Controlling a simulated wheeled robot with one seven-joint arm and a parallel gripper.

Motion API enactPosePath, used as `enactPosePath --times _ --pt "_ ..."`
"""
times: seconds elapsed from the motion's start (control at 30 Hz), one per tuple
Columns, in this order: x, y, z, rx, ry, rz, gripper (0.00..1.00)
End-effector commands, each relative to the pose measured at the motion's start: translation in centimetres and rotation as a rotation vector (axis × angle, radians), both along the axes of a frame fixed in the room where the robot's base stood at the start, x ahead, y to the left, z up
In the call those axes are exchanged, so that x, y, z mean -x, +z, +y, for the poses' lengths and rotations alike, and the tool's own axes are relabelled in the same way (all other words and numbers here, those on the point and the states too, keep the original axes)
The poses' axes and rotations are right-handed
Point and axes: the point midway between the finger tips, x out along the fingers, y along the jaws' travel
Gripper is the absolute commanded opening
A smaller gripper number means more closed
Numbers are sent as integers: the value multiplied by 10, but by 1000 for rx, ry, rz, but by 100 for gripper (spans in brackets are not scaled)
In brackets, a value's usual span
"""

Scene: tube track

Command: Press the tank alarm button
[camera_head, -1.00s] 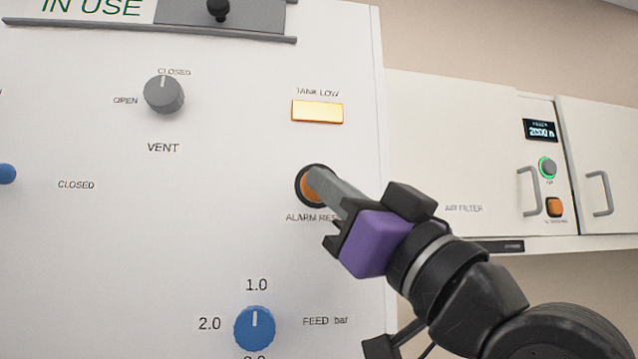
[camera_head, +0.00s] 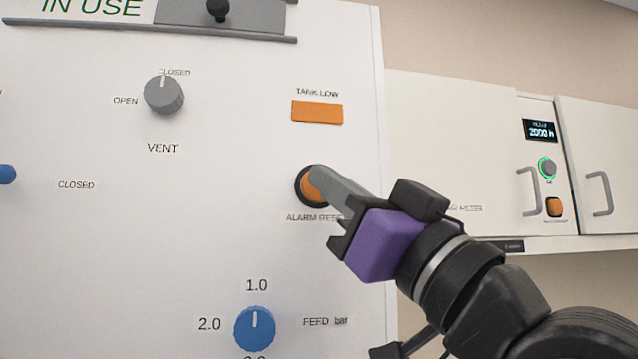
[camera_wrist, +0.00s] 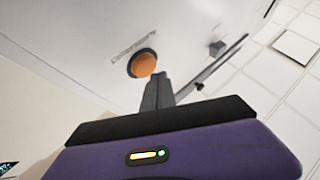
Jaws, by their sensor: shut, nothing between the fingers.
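The alarm reset button (camera_head: 309,188) is orange in a black ring on the white panel, above the words ALARM RESET. It also shows in the wrist view (camera_wrist: 143,64). My gripper (camera_head: 318,175) is shut and empty, its grey fingertips in front of the button and covering its right part. I cannot tell from the head view whether they touch it. In the wrist view the fingers (camera_wrist: 157,92) appear just below and right of the button. The TANK LOW lamp (camera_head: 317,112) above the button is plain orange, not glowing.
A grey VENT knob (camera_head: 164,95) and a blue FEED knob (camera_head: 255,329) stick out of the panel. A grey rail (camera_head: 150,32) runs along the top. White cabinets with handles (camera_head: 529,191) stand to the right. The panel around the button is clear.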

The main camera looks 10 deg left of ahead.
Motion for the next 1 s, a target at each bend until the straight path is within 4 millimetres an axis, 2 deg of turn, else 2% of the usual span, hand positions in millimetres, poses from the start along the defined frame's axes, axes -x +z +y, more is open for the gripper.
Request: enactPosePath --times 0.27,0.73,1.0 --pt "2 0 -1 0 -1 -1 0" --pt "41 1 -12 0 -1 -1 0" --pt "48 0 -14 0 -1 0 0"
